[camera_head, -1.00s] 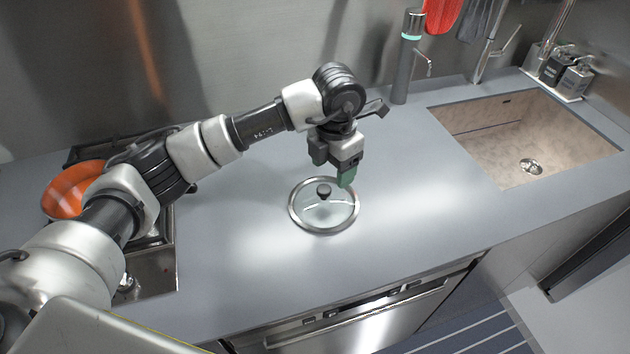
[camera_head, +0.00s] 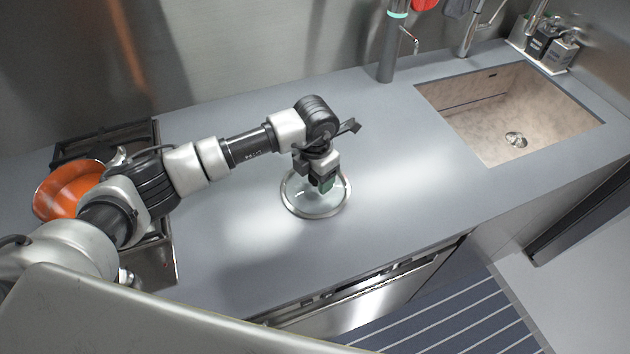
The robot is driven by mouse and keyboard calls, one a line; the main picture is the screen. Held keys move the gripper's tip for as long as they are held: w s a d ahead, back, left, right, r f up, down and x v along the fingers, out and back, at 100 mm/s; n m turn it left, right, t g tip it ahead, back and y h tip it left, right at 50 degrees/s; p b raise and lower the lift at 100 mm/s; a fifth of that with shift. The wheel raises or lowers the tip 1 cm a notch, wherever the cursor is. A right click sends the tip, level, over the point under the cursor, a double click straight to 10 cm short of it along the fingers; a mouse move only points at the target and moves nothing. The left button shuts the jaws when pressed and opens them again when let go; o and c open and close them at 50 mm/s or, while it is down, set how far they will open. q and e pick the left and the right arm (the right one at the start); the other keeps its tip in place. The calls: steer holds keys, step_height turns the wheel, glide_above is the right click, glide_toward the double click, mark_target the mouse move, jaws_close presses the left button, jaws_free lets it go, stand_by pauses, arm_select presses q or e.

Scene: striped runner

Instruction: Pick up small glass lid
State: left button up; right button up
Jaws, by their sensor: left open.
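The small glass lid (camera_head: 313,213) lies flat on the grey counter, a round clear disc with a metal rim. Its dark knob, at the middle, is hidden behind my gripper. My right gripper is not in view.
An orange bowl or pan (camera_head: 65,190) sits on the stove at the left, beside my left arm. A sink (camera_head: 510,115) and faucets are at the right. The counter (camera_head: 400,190) around the lid is clear. A striped runner (camera_head: 460,310) lies on the floor.

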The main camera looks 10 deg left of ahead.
arm_select(q)
steer(key=shift+f, duration=0.45)
steer(key=c, duration=1.2)
steer(key=shift+o, duration=0.2)
steer(key=shift+r, duration=0.1)
